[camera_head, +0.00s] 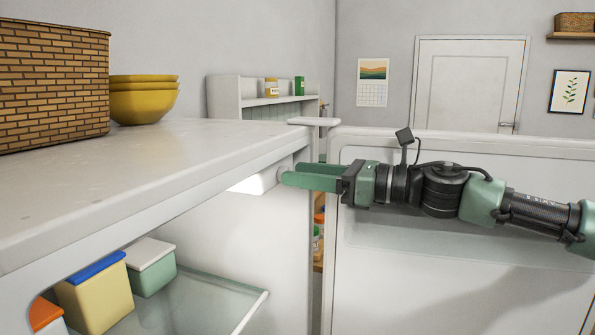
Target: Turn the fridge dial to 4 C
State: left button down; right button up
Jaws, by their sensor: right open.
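The fridge's white thermostat housing (254,182) sits under the fridge's top edge, with a lit lower face. A small pale round dial (283,175) shows at its right end, partly covered by my right gripper. No numbers or pointer can be read on it. My right gripper (290,174) comes in from the right with its green fingers pointing left. It is open, with its fingertips at the dial; I cannot tell whether they touch it. My left gripper is not in view.
The open fridge door (440,292) stands behind and below my right arm. A glass shelf (222,292) holds several lidded boxes (152,268). A wicker basket (52,85) and yellow bowls (143,101) stand on the fridge top (150,170).

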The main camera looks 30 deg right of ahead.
jog(key=shift+w+a+f, duration=0.1)
jog(key=shift+w+a, duration=0.4)
jog(key=shift+w, duration=0.05)
grip_shut()
jog(key=shift+m+b, duration=0.6)
jog(key=shift+m, duration=0.1)
